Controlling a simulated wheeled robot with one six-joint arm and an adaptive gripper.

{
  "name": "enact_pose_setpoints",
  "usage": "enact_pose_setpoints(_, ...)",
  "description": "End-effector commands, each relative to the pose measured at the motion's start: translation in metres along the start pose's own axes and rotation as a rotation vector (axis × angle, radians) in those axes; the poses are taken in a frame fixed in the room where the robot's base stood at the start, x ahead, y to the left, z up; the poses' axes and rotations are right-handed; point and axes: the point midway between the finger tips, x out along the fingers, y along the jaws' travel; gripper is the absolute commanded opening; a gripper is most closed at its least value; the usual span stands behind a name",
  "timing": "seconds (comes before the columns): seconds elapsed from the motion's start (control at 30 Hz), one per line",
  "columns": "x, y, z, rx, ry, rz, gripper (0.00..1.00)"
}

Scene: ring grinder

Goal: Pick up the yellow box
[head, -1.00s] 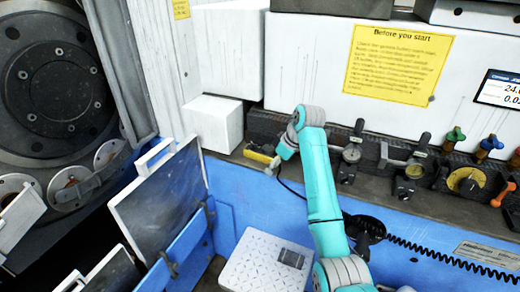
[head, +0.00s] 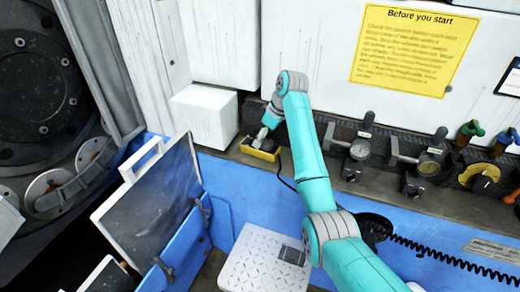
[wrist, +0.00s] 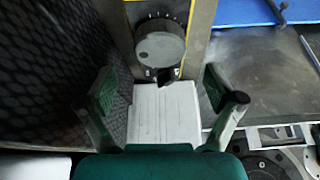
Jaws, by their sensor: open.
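The yellow box (head: 260,153) is small and sits on the grey ledge beside the white block in the head view. My gripper (head: 268,137) is right at it, partly covering it; contact cannot be told. In the wrist view, a round grey dial with a pointer knob (wrist: 160,50) sits on a face with thin yellow edges, which seems to be the yellow box (wrist: 184,48). My gripper (wrist: 164,103) is open there, its two fingers apart with nothing clamped between them. The dial lies just beyond the fingertips.
A white block (head: 204,118) stands close left of the yellow box. Dial gauges (head: 358,150) and a row of coloured knobs line the ledge to the right. A white wall rises behind. A pale slab (wrist: 164,112) shows between the fingers in the wrist view.

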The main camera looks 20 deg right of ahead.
Motion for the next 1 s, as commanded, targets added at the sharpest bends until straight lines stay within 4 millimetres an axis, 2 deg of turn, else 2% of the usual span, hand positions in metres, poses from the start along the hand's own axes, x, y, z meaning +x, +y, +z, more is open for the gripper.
enact_pose_setpoints(0.3, 0.041, -0.001, 0.006, 0.0, -0.001, -0.001, 0.92)
enact_pose_setpoints(0.63, 0.048, -0.001, 0.007, 0.0, -0.001, 0.0, 0.92)
enact_pose_setpoints(0.67, 0.048, -0.001, 0.007, 0.0, -0.001, 0.0, 0.87)
enact_pose_setpoints(1.0, 0.048, 0.0, 0.007, 0.0, 0.0, 0.0, 0.02)
